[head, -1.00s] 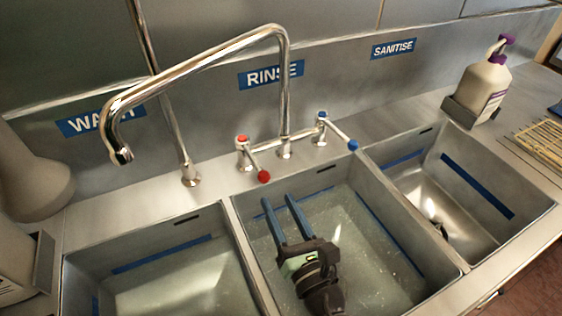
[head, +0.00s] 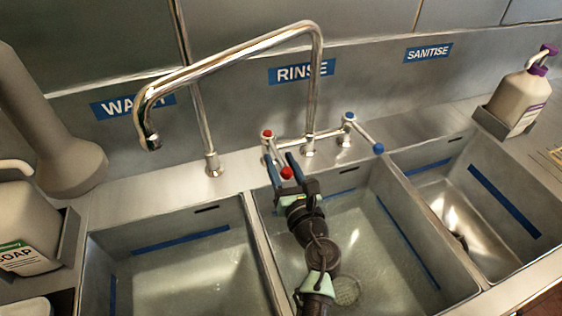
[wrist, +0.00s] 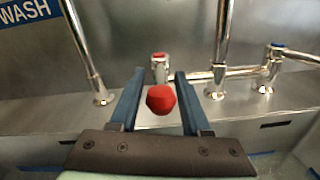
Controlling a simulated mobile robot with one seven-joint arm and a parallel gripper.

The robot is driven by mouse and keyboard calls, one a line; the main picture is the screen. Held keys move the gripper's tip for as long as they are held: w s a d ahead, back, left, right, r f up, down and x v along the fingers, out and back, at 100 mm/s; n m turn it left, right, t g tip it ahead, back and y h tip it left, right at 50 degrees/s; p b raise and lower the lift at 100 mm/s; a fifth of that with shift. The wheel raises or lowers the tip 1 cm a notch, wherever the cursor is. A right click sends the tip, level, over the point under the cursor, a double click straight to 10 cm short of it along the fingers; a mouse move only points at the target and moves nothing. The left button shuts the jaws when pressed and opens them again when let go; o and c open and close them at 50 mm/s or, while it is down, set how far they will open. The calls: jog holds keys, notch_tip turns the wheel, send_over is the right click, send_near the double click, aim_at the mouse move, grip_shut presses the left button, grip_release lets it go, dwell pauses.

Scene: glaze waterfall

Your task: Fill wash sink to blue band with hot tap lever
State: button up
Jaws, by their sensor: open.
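The hot tap lever's red knob (head: 286,172) sits at the front of the red-capped hot tap (head: 267,136). My gripper (head: 280,164) is open with its blue fingers on either side of the knob. In the wrist view the red knob (wrist: 160,99) shows between the fingers (wrist: 157,80), with gaps at both sides. The spout (head: 150,142) points down on the wash side, with no stream visible. The wash sink (head: 262,262) holds cloudy water (head: 195,280). Its surface looks below the blue band (head: 180,240).
The blue-capped cold tap lever (head: 365,134) stands to the right. The rinse sink (head: 448,277) holds water; the sanitise sink (head: 470,215) looks empty. A soap bottle (head: 28,230) and grey column (head: 65,160) are at left, a purple-topped bottle (head: 520,98) at right.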

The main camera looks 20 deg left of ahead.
jog(key=shift+w, duration=0.15)
grip_shut()
dwell(1.4)
